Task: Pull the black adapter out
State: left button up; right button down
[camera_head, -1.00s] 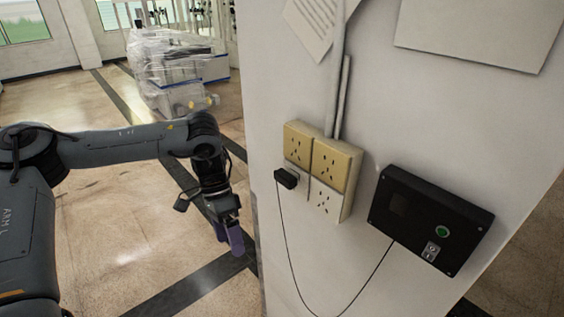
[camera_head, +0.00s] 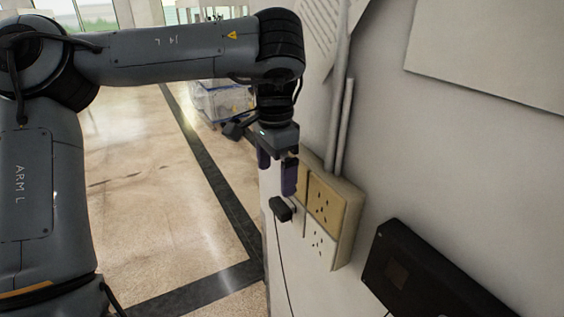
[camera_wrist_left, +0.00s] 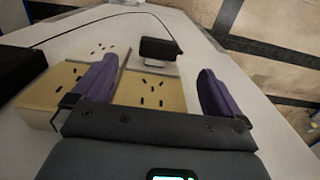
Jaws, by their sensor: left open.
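The black adapter (camera_head: 281,209) sits plugged into the lower left part of the socket panel (camera_head: 325,215) on the wall, with a thin black cable hanging from it. My right gripper is not in view.
A black box (camera_head: 415,275) is mounted on the wall to the right of the sockets. Pipes (camera_head: 340,120) run up the wall above the panel. Papers hang higher up. Open floor (camera_head: 165,200) lies left of the wall's edge.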

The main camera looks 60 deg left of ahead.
aim_at(275, 207)
pick_arm(q)
notch_tip(275, 207, down, 10)
jog(key=shift+s+r+p, duration=0.1)
jog(key=shift+r+p, duration=0.15)
jog(key=shift+p, duration=0.6)
jog(key=c, duration=1.3)
